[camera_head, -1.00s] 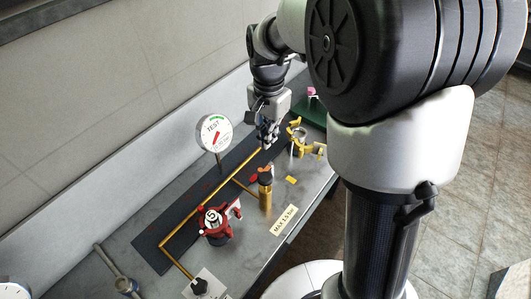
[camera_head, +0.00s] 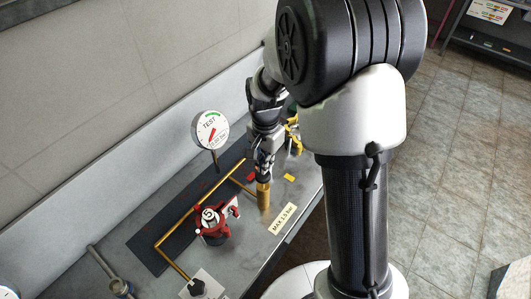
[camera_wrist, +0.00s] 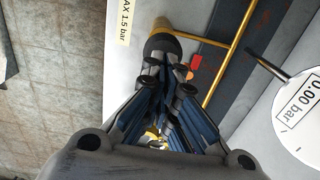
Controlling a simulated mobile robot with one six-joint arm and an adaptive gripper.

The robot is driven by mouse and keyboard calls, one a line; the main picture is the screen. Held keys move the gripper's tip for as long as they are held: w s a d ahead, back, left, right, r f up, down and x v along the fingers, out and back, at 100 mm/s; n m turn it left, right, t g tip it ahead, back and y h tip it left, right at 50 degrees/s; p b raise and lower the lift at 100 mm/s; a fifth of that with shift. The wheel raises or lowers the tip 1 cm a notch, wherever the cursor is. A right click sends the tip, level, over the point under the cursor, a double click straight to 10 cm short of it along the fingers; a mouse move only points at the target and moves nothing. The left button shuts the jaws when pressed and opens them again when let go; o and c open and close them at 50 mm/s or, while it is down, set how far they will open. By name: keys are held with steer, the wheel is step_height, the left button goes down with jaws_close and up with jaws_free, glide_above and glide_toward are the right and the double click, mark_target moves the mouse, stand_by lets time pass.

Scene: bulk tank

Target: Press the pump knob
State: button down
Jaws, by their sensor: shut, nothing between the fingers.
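The pump is an upright brass cylinder (camera_head: 263,196) on the grey bench. My gripper (camera_head: 264,176) is shut and empty, pointing down right at the pump's top, which it hides in the head view. In the wrist view a dark round knob (camera_wrist: 162,44) sits at the end of the brass body (camera_wrist: 162,22), just beyond the fingertips (camera_wrist: 165,66). I cannot tell whether the fingertips touch it. The dial gauge (camera_head: 210,130) marked TEST stands behind on a stem; its label (camera_wrist: 299,100) reads 0.00 bar in the wrist view.
A brass pipe (camera_head: 190,213) runs along a dark mat. A red valve-like fitting (camera_head: 211,222) stands left of the pump. A "MAX 1.5 bar" plate (camera_head: 283,218) lies at the bench's front edge. Yellow parts (camera_head: 293,135) stand behind my gripper. The wall closes off the back.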

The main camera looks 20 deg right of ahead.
steer(key=shift+f, duration=0.6)
step_height(320, 180, down, 4)
steer(key=shift+r+b, duration=0.2)
steer(key=shift+b, duration=0.95)
steer(key=shift+s+r, duration=0.1)
step_height(320, 180, up, 14)
steer(key=p, duration=0.5)
steer(key=shift+r, duration=0.1)
